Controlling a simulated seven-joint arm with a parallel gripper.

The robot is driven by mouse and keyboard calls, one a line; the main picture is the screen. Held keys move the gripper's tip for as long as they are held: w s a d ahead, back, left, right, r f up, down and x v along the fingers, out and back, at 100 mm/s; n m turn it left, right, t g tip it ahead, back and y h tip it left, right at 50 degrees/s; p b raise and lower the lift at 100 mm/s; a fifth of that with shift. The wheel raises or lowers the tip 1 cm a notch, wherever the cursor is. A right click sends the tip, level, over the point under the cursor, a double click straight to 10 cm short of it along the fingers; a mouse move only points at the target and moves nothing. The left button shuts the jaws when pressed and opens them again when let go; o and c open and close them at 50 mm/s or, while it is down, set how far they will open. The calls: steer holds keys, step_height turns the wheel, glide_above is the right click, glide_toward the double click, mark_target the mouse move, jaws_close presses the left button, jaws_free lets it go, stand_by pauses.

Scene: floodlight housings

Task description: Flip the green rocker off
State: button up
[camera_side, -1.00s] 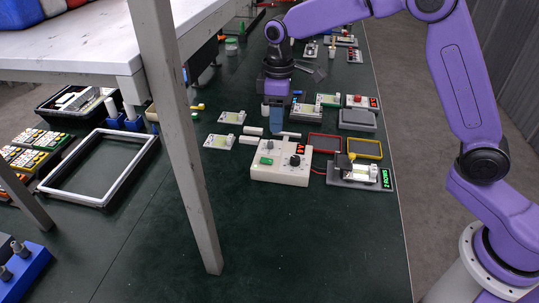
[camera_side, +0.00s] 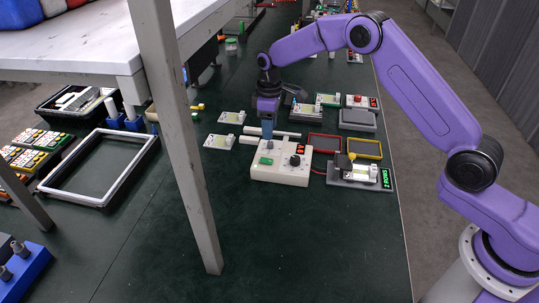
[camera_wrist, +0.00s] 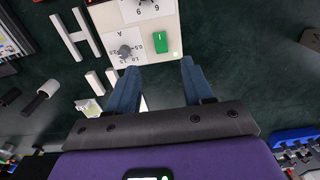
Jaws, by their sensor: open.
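The green rocker (camera_side: 266,161) sits on the front left of the top of a cream control box (camera_side: 280,177). In the wrist view the rocker (camera_wrist: 161,42) shows a small white mark, and a pale green dot is beside it on the box (camera_wrist: 185,30). My gripper (camera_side: 267,136) points down at the back left of the box in the side view. In the wrist view my gripper (camera_wrist: 158,68) is open and empty, its blue fingers apart, with the rocker ahead of the gap. I cannot tell whether a fingertip touches the box.
The box also carries a black knob (camera_side: 295,160), a grey knob (camera_wrist: 124,51) and a red display (camera_side: 301,149). White bars (camera_side: 256,135) lie behind it. Red (camera_side: 324,143) and yellow (camera_side: 365,148) frames lie to the right. Dark table in front is clear.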

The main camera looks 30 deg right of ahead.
mark_target(270, 161)
step_height(270, 161, down, 11)
steer(key=shift+f, duration=0.2)
stand_by(0.3)
